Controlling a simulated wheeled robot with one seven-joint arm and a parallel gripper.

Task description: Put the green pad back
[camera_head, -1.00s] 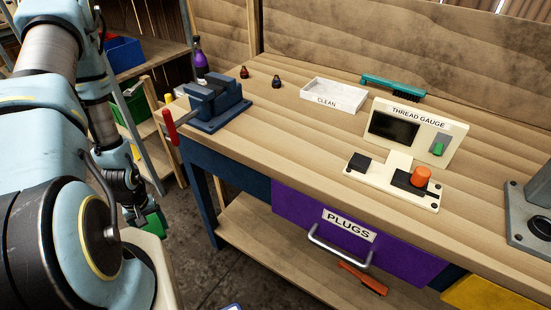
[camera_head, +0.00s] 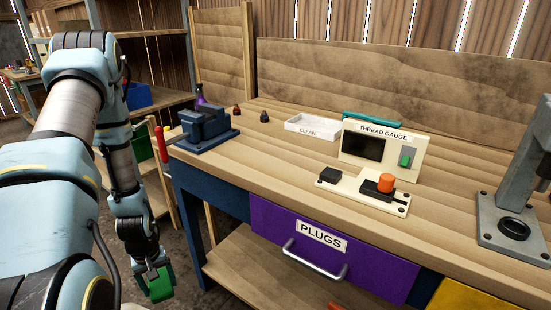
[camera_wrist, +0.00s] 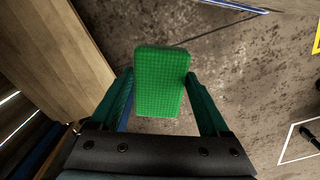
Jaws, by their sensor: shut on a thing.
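The green pad (camera_wrist: 162,80) is a flat, rounded rectangle with a gridded face. In the wrist view it sits between the two fingers of my gripper (camera_wrist: 160,92), which is shut on it. In the head view the pad (camera_head: 160,285) hangs below my gripper (camera_head: 152,272) at the lower left, in front of the workbench and below its top. The floor lies beneath the pad in the wrist view.
The workbench (camera_head: 270,165) carries a blue vise (camera_head: 205,128), a white CLEAN tray (camera_head: 312,127), a thread gauge (camera_head: 380,148) and a grey stand (camera_head: 512,225). A purple PLUGS drawer (camera_head: 375,262) is below. Shelving with a blue bin (camera_head: 138,96) stands at the back left.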

